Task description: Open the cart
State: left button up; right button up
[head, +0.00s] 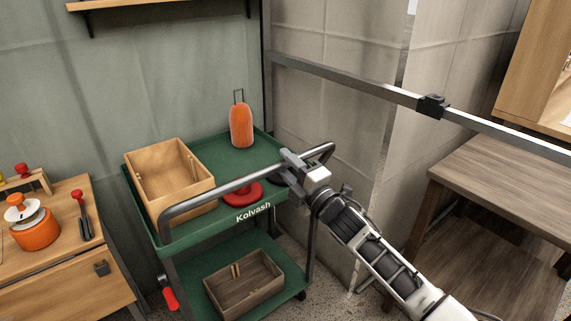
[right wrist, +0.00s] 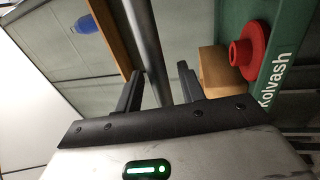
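The green cart (head: 207,233), marked "Kolvash", stands in the middle of the head view. It has an upper tray, a lower shelf (head: 262,247) and a grey tubular handle (head: 214,190) along its near side. My right gripper (head: 288,167) is at the right part of this handle. In the right wrist view the handle bar (right wrist: 148,45) runs between the fingers of my right gripper (right wrist: 160,82). The fingers stand apart, with a gap showing between the bar and the right finger. My left gripper is not in view.
A wooden box (head: 206,172), an orange object (head: 241,125) and a red round object (head: 243,193) are on the upper tray. A brown box (head: 245,286) is on the lower shelf. A wooden cabinet (head: 60,285) stands left; a wooden table (head: 510,172) stands right. A metal rail (head: 350,80) crosses behind.

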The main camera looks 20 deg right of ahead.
jog(key=shift+w+a+r, duration=0.1)
jog(key=shift+w+a, duration=0.1)
jog(key=shift+w, duration=0.25)
grip_shut()
